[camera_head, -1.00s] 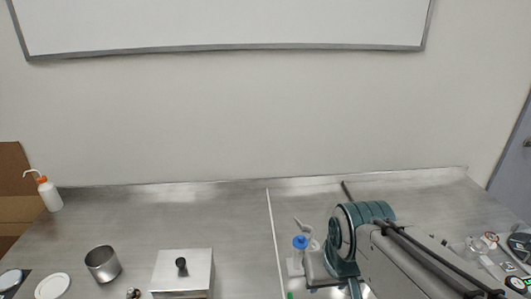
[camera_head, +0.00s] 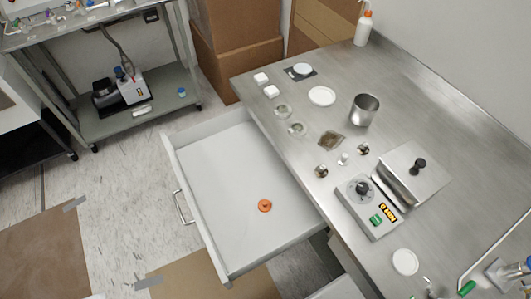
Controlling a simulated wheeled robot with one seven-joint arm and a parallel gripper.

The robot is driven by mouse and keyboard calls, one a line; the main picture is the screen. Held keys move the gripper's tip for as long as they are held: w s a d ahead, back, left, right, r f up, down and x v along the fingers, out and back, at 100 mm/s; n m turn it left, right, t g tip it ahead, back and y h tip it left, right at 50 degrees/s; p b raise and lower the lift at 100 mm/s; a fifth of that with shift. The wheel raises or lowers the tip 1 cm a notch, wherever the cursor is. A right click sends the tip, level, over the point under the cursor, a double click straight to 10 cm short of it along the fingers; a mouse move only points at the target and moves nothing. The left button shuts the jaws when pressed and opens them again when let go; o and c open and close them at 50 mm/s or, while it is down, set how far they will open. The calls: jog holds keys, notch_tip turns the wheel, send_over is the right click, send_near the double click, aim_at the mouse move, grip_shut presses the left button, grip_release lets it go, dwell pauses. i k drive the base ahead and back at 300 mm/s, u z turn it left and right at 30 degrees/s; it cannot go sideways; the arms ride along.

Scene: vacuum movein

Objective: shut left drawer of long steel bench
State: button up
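The left drawer (camera_head: 228,165) of the long steel bench (camera_head: 455,120) is pulled far out over the floor, left of the bench top. It is light grey and shallow. Its bar handle (camera_head: 180,207) is on the front panel, facing left. A small orange ring-shaped item (camera_head: 265,205) lies on the drawer floor. My gripper is not in view, so its opening is not shown.
Boxes (camera_head: 235,45) stand behind the drawer. A steel shelf table (camera_head: 135,105) with a pump (camera_head: 120,92) is at the upper left. Floor in front of the drawer is open, with brown mats (camera_head: 45,255). A hotplate (camera_head: 370,205) and steel beaker (camera_head: 363,110) stand on the bench.

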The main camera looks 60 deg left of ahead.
aim_at(223, 165)
jog(key=k, duration=0.5)
jog(key=u, duration=0.6)
jog(key=i, duration=0.2)
jog(key=u, duration=2.5)
jog(key=k, duration=0.4)
jog(key=u, duration=0.3)
jog(key=i, duration=0.4)
jog(key=z, duration=0.9)
